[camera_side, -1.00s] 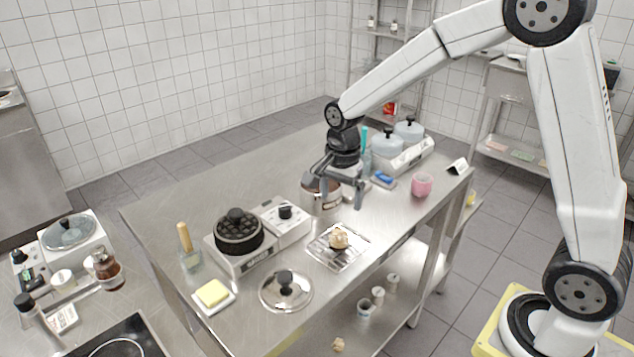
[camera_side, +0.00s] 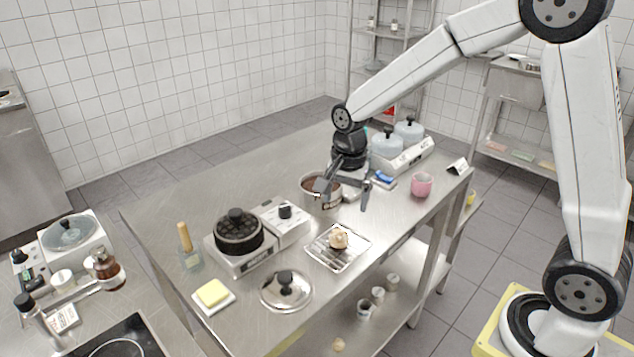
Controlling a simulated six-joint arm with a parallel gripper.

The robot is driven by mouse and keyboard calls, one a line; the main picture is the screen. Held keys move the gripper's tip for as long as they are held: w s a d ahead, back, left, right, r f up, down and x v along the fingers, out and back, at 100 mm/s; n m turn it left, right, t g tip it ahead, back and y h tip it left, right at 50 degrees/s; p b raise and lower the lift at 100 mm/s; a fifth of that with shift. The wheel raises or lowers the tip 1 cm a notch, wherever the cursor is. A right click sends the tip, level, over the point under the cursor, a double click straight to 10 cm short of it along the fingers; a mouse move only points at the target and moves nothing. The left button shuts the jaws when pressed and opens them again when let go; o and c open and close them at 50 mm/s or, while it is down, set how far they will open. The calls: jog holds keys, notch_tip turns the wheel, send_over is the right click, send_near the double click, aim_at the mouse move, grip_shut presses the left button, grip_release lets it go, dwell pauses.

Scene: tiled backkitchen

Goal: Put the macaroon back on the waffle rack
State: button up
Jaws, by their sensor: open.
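A small beige lump that looks like a macaroon (camera_side: 338,239) sits on the wire waffle rack (camera_side: 349,262) near the front edge of the steel table. A second beige lump (camera_side: 339,344) lies lower down, below the tabletop; I cannot tell whether it is on the lower shelf or the floor. My gripper (camera_side: 344,199) is open and empty, fingers pointing down, above and behind the rack and apart from the lump. It partly covers a pot (camera_side: 312,192) behind it.
A waffle iron (camera_side: 238,235), a white scale-like box (camera_side: 284,220) and a glass lid (camera_side: 286,290) stand left of the rack. A pink cup (camera_side: 421,185) stands to the right. Butter (camera_side: 212,293) lies at the front left. The table's far left is clear.

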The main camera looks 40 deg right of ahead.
jog(key=s+a+f+n+t, duration=0.1)
jog(key=s+f+n+t, duration=0.1)
jog(key=s+n, duration=1)
jog(key=shift+s+f+n, duration=0.25)
jog(key=shift+f+n, duration=0.35)
jog(key=shift+n, duration=0.3)
